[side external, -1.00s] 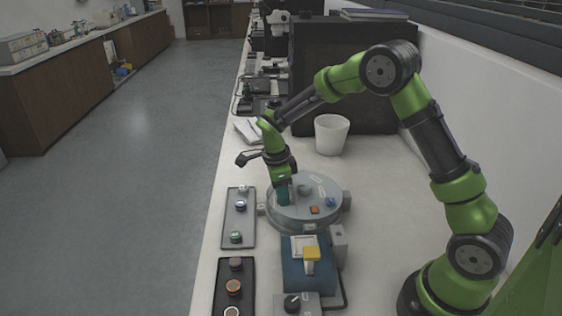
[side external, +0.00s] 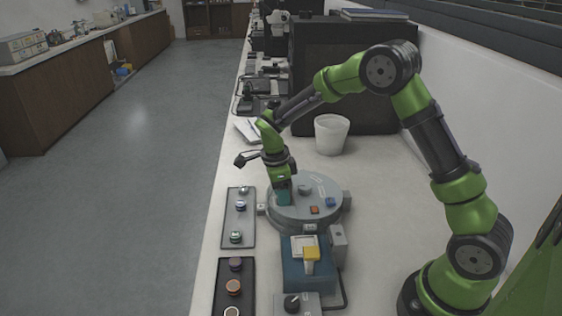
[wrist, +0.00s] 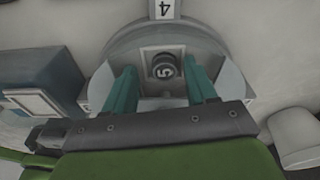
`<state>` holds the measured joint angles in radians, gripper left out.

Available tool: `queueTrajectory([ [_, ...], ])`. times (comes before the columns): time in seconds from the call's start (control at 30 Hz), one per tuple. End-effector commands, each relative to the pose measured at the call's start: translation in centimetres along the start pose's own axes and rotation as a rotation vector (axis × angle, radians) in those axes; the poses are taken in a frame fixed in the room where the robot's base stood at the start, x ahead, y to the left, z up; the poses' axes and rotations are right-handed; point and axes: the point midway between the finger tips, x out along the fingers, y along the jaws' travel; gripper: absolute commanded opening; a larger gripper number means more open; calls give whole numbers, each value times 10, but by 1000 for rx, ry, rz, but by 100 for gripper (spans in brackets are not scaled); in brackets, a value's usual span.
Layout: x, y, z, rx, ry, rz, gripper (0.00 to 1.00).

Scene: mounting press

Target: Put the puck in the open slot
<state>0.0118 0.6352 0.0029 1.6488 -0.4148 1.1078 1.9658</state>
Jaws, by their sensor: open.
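My gripper (side external: 283,199) points down over the left part of this disc. In the wrist view the two teal fingers of my gripper (wrist: 162,88) are apart. The side view hides this piece behind my gripper. I cannot tell how deep it sits.
A grey tray (side external: 249,218) with several pucks lies left of the press. A dark tray (side external: 248,275) with more round pieces lies nearer. A blue box (side external: 292,274) with a yellow lever stands in front of the press. A white bin (side external: 331,135) stands behind.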

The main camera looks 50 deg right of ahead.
Motion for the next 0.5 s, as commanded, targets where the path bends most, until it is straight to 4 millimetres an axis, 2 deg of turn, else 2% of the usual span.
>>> queueTrajectory([
  [0.3,-74,-4,-1,3,-4,-17,56],
  [0.5,-106,-4,-2,4,-2,-16,56],
])
